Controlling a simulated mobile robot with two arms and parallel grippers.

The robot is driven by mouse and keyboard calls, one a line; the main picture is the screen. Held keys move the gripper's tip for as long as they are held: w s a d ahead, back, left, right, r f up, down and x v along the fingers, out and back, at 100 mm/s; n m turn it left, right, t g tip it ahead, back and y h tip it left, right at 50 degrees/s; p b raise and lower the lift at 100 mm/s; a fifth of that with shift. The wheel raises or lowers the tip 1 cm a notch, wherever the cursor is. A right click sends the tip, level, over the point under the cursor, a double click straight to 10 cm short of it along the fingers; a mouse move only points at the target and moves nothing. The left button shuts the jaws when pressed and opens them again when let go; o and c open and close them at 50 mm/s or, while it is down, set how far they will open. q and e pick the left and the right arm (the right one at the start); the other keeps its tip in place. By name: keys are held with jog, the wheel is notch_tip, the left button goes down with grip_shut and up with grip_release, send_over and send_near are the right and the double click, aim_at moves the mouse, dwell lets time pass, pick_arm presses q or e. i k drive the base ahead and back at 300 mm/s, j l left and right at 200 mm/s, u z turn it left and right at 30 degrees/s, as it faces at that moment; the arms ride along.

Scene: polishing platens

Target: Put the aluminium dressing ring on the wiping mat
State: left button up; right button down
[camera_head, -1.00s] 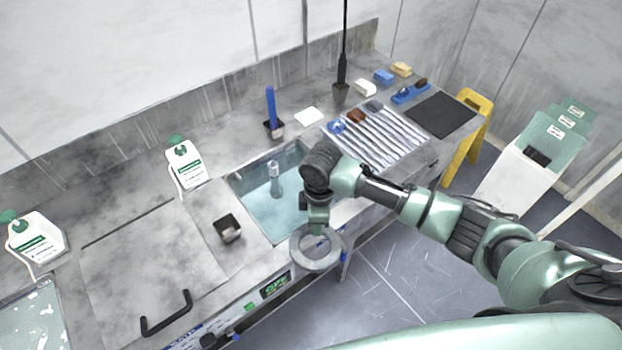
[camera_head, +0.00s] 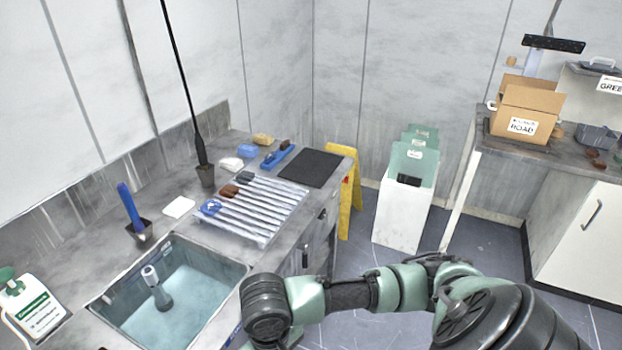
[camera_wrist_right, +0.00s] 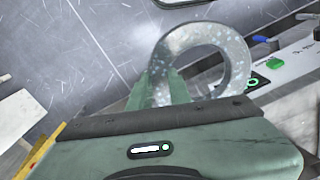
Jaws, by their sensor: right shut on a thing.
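The aluminium dressing ring (camera_wrist_right: 239,66) is a thick, speckled grey ring in the right wrist view. My right gripper (camera_wrist_right: 163,88) is shut on its near-left side, with the green fingers at its rim. The ring is held over the floor close to the bench front. In the head view the ring and right gripper are below the bottom edge; only my right arm shows. The wiping mat appears to be the flat dark mat (camera_head: 312,168) at the far right end of the bench top, with nothing on it. My left gripper is not in view.
The sink (camera_head: 190,300) lies nearest my right arm. A ribbed rack (camera_head: 255,210) sits between sink and mat. A yellow stand (camera_head: 350,190) and white bin (camera_head: 402,215) stand right of the bench.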

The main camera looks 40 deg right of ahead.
aim_at(312, 165)
jog(key=l+u, duration=0.25)
jog(key=l, duration=1.45)
jog(key=i, duration=0.05)
